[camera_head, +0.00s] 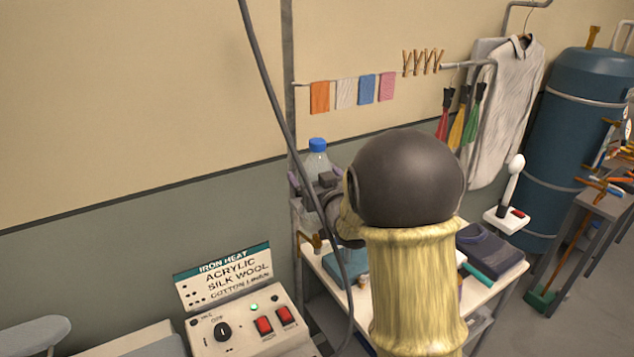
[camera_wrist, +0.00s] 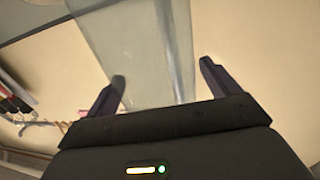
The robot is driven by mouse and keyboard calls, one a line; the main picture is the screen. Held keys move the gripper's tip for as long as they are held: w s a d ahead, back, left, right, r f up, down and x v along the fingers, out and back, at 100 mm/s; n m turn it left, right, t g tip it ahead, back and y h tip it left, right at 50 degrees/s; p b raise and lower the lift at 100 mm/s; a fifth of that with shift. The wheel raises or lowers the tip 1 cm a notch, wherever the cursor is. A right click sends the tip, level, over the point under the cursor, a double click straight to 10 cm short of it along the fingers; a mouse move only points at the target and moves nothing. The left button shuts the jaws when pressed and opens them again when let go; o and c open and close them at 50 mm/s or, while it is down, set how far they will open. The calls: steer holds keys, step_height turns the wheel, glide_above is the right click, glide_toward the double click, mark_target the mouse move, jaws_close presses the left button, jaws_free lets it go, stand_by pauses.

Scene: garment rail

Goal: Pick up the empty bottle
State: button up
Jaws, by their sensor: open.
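The empty bottle (camera_head: 315,163) is clear with a blue cap and stands upright at the back left of the small table, by the rail post. Its lower part is hidden behind my gripper (camera_head: 314,183). In the wrist view, the clear bottle (camera_wrist: 140,45) lies between the two dark fingers of my gripper (camera_wrist: 161,76), which are apart. There is a gap at the right finger. The left fingertip is close to the bottle's edge, and I cannot tell whether it touches.
The white table (camera_head: 480,292) holds folded dark cloth (camera_head: 490,250) and a teal item (camera_head: 345,267). An iron heat control box (camera_head: 250,325) stands at front left. A grey post and a black cable are near the bottle. A blue tank (camera_head: 575,140) stands at right.

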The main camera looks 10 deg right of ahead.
mark_target(315, 138)
stand_by(0.5)
steer(key=shift+w+d, duration=0.1)
steer(key=c, duration=1.1)
steer(key=shift+s, duration=0.2)
steer(key=shift+w, duration=0.1)
steer(key=shift+w+r, duration=0.1)
steer(key=shift+a+r, duration=0.2)
steer(key=shift+r, duration=0.1)
step_height(315, 138, up, 9)
steer(key=b, duration=0.2)
steer(key=shift+d+r+b, duration=0.15)
steer(key=shift+b, duration=0.15)
